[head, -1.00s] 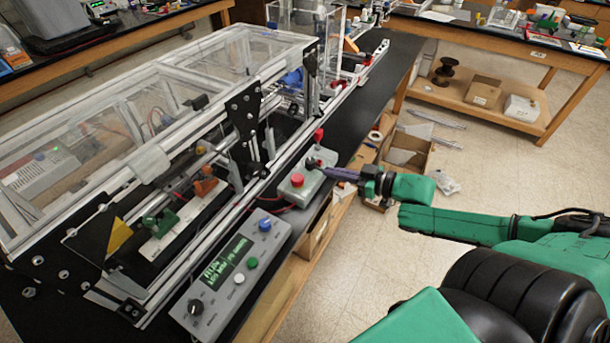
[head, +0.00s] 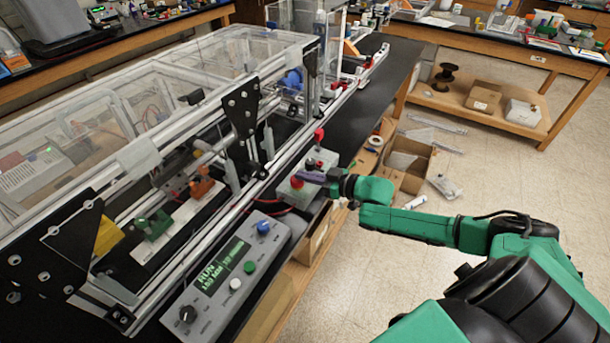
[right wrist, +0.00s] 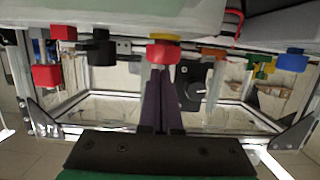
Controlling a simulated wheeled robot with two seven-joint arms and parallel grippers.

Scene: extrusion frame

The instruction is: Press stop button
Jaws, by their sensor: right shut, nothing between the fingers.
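The red stop button (head: 296,183) sits on a small grey box (head: 290,194) at the front edge of the black bench. In the right wrist view the red button (right wrist: 163,54) shows with a yellow collar, straight in front of the fingertips. My right gripper (head: 306,177) is shut and empty, its purple fingers pointing left across the box. In the right wrist view the shut fingers (right wrist: 160,74) end at the button's lower edge. I cannot tell whether they touch it. My left gripper is not in view.
A black knob (head: 309,163) and another red knob (head: 319,135) stand close behind the button. A grey control panel (head: 222,285) with a display reading RUN lies nearer. The aluminium extrusion frame (head: 228,185) runs along the left. Open cardboard boxes (head: 404,170) are on the floor.

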